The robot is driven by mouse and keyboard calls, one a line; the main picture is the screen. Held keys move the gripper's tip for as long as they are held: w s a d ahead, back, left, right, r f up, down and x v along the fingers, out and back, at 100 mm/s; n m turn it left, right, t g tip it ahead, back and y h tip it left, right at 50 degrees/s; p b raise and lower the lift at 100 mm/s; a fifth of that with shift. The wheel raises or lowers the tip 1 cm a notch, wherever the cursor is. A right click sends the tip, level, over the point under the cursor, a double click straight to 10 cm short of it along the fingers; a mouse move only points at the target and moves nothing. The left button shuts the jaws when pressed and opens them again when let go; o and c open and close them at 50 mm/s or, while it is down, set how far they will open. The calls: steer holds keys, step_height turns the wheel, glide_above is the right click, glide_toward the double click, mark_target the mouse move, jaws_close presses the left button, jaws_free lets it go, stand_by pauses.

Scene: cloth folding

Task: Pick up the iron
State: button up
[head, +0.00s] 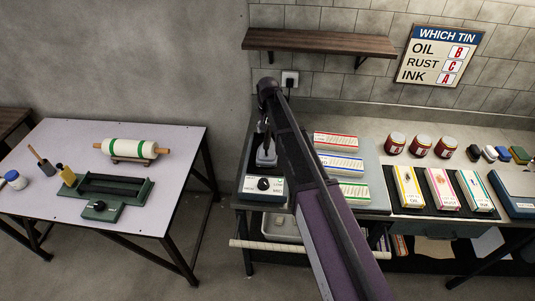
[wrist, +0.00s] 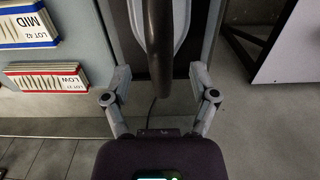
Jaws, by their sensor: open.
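The iron (head: 265,158) stands at the left end of the right-hand bench, behind a box with a black dial (head: 263,186). My arm and gripper partly hide it in the head view. In the wrist view the iron's grey body (wrist: 181,25) and its dark handle (wrist: 160,55) fill the top centre. My gripper (wrist: 160,73) is open, with one finger on each side of the handle and a visible gap on both sides. In the head view my gripper (head: 264,130) hangs just above the iron.
Boxes of coloured cards (head: 338,163) lie right of the iron, with several jars (head: 420,146) and more boxes (head: 443,188) beyond. A shelf (head: 318,42) hangs above. The left table (head: 150,205) holds a rolling pin (head: 130,148) and a green tool (head: 105,190). Floor separates both tables.

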mark_target(268, 135)
steer(key=shift+f+b, duration=1.8)
steer(key=shift+f, duration=0.35)
steer(key=shift+f, duration=0.2)
steer(key=shift+c, duration=0.2)
jaws_close()
